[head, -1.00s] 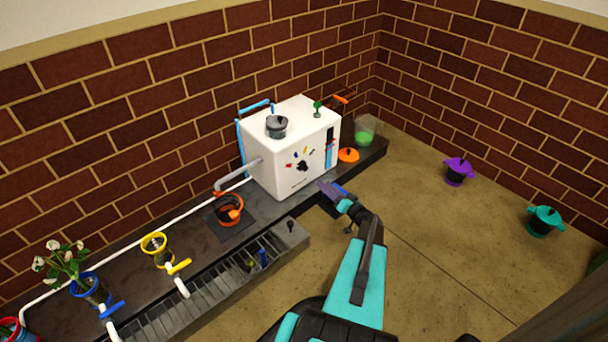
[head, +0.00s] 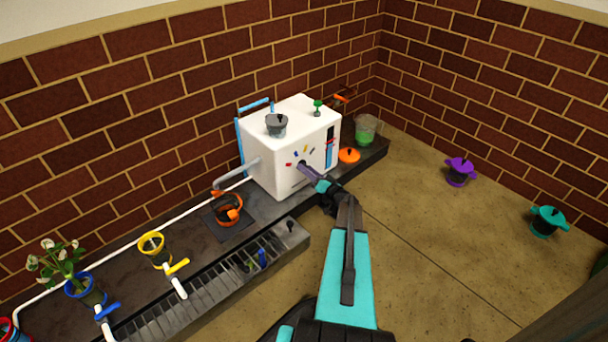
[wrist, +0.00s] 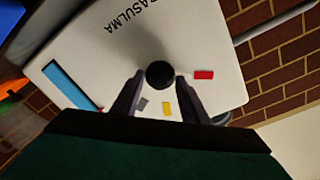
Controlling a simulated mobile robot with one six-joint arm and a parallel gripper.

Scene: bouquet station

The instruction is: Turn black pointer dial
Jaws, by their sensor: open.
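The black pointer dial (wrist: 160,74) is on the front face of the white box-shaped machine (head: 282,174). Coloured marks surround it, among them a red mark (wrist: 203,75) and a yellow mark (wrist: 167,108). In the wrist view my gripper (wrist: 160,88) is open, with one finger on either side of the dial's line. I cannot tell whether the fingers touch the dial. In the head view my gripper (head: 305,168) is at the machine's front and hides the dial.
A grey pot (head: 276,125) and a small green knob (head: 318,107) are on top of the machine. An orange lidded pot (head: 349,156) stands to its right and an orange-red container (head: 226,206) to its left. The floor at right is mostly clear around purple (head: 460,171) and teal (head: 546,221) pots.

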